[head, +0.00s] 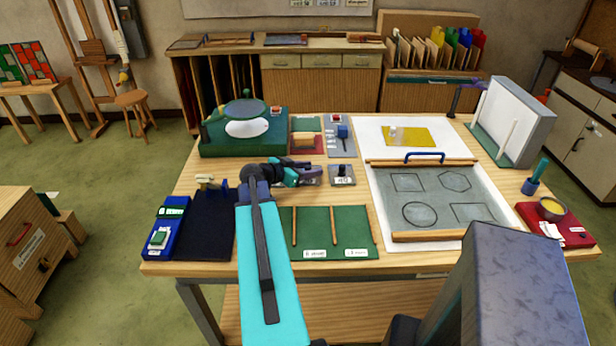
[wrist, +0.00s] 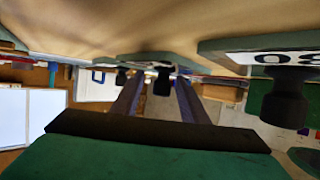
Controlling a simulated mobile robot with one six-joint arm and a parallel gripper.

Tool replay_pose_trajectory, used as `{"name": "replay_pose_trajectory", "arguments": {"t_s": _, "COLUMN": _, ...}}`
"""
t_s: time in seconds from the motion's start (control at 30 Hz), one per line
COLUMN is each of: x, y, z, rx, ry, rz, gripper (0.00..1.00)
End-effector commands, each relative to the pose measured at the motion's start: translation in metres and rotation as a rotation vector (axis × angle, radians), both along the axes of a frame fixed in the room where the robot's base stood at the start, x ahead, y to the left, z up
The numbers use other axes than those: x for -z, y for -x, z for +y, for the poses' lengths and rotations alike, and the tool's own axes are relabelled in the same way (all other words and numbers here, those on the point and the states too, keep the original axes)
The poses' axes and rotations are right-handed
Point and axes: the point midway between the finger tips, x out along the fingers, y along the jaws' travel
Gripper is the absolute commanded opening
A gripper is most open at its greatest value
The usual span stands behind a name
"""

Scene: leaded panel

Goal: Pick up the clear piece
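A small pale, see-through object (head: 396,135) stands at the left part of a yellow sheet (head: 415,136) on a white board (head: 372,140). It may be the clear piece, but it is too small to be sure. My gripper (head: 316,174) is low over the middle of the workbench, left of and nearer than that object. In the wrist view my gripper's two fingers (wrist: 158,100) are apart. A black knob (wrist: 163,80) shows beyond and between them, not gripped. I cannot make out the clear piece in the wrist view.
Labelled plates with black knobs are close by, one at the gripper's right (head: 343,173) and one in the wrist view (wrist: 285,95). A green machine (head: 245,130) stands back left; a grey upright box (head: 515,118) stands back right.

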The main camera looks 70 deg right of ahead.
Motion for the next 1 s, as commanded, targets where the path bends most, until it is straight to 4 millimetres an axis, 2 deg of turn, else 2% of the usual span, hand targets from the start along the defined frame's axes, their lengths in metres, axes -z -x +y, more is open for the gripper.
{"name": "replay_pose_trajectory", "arguments": {"t_s": 0.3, "x": -0.0002, "y": 0.0006, "z": 0.0000, "rx": 0.001, "ry": 0.000, "rz": 0.000, "gripper": 0.40}}
{"name": "replay_pose_trajectory", "arguments": {"t_s": 0.37, "x": -0.0002, "y": 0.0006, "z": -0.0001, "rx": 0.001, "ry": 0.000, "rz": 0.000, "gripper": 0.32}}
{"name": "replay_pose_trajectory", "arguments": {"t_s": 0.53, "x": -0.0001, "y": 0.0008, "z": -0.0001, "rx": 0.001, "ry": 0.000, "rz": 0.000, "gripper": 0.03}}
{"name": "replay_pose_trajectory", "arguments": {"t_s": 1.0, "x": -0.0034, "y": 0.0013, "z": -0.0004, "rx": 0.003, "ry": 0.001, "rz": 0.000, "gripper": 0.03}}
